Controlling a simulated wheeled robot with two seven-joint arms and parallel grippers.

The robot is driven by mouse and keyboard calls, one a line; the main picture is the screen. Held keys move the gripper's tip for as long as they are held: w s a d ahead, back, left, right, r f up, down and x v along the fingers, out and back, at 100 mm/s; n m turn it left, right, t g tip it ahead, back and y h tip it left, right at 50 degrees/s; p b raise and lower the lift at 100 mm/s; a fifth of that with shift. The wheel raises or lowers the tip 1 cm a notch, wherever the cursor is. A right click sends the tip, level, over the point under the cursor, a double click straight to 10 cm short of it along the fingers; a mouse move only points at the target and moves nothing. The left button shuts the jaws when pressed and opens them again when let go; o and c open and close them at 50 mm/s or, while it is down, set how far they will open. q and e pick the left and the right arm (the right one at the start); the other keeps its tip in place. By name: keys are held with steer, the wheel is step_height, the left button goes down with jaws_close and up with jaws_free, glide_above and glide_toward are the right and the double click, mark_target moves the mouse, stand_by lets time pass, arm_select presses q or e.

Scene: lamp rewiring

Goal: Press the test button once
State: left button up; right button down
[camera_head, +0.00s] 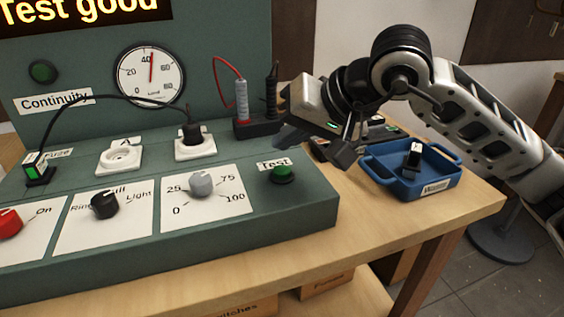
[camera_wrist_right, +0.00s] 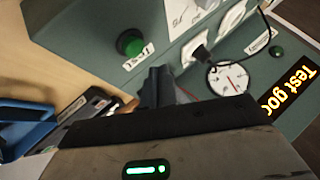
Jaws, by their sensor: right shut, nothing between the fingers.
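The green test button (camera_head: 282,172) sits on the front right of the green test bench, under a "Test" label (camera_head: 273,163). It also shows in the right wrist view (camera_wrist_right: 131,43). The display (camera_head: 80,10) reads "Test good". My left gripper is not in view.
A blue tray (camera_head: 448,188) holding a dark switch-like part (camera_head: 413,160) stands right of the bench. The bench carries a red knob (camera_head: 10,222), a black knob (camera_head: 104,205), a grey dial (camera_head: 201,184), sockets, a plugged cable and a gauge (camera_head: 150,73). Test probes (camera_head: 242,100) stand behind the button.

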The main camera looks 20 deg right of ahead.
mark_target(287, 172)
steer(key=shift+r+p, duration=0.7)
steer(key=shift+r, duration=0.85)
steer(key=shift+f, duration=0.1)
